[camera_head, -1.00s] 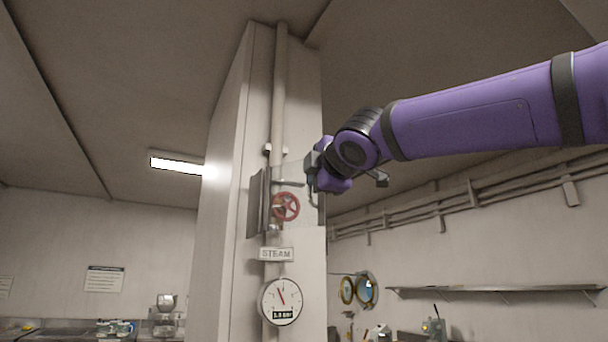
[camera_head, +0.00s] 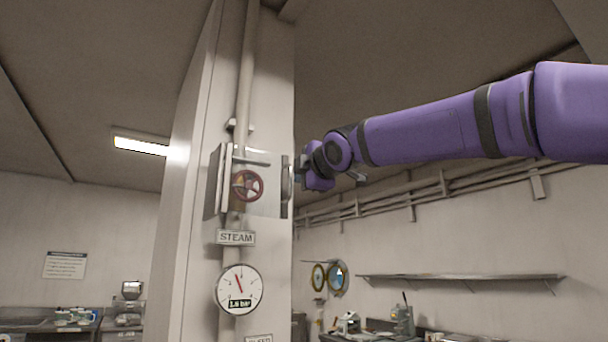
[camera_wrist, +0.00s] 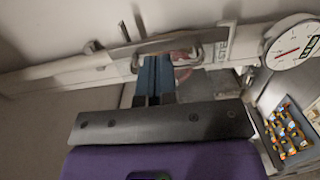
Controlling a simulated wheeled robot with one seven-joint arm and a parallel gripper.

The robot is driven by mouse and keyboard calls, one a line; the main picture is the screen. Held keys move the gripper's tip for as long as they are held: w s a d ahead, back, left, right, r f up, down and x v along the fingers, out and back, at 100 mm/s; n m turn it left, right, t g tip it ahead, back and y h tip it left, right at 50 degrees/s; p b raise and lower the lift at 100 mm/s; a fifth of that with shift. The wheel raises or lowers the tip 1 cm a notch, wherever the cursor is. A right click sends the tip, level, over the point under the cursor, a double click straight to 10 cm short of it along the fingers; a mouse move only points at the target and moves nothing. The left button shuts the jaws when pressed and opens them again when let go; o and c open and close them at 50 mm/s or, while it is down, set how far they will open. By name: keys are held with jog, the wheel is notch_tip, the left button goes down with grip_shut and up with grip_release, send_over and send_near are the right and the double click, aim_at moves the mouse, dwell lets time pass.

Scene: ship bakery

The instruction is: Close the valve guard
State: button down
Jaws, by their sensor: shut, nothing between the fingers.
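The red valve wheel (camera_head: 247,186) sits on the steam pipe on the pale column. The valve guard (camera_head: 268,205) is a metal-edged, partly see-through panel around the wheel, with a dark plate (camera_head: 213,188) on its left. A handle shows at its right edge. My gripper (camera_head: 301,170) is just right of that edge, with its tips partly hidden. In the wrist view my blue fingers (camera_wrist: 154,82) are together and empty, close to a silver handle-like bar (camera_wrist: 165,44). I cannot tell whether they touch it. The wheel is a red blur behind the bar.
A STEAM sign (camera_head: 236,238) and a round gauge (camera_head: 238,289) are below the wheel on the column. A long shelf (camera_head: 460,277) and wall pipes are at the right. The air right of the column, below my arm, is clear.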

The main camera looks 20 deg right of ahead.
jog(key=shift+w+d, duration=0.1)
jog(key=shift+w, duration=0.75)
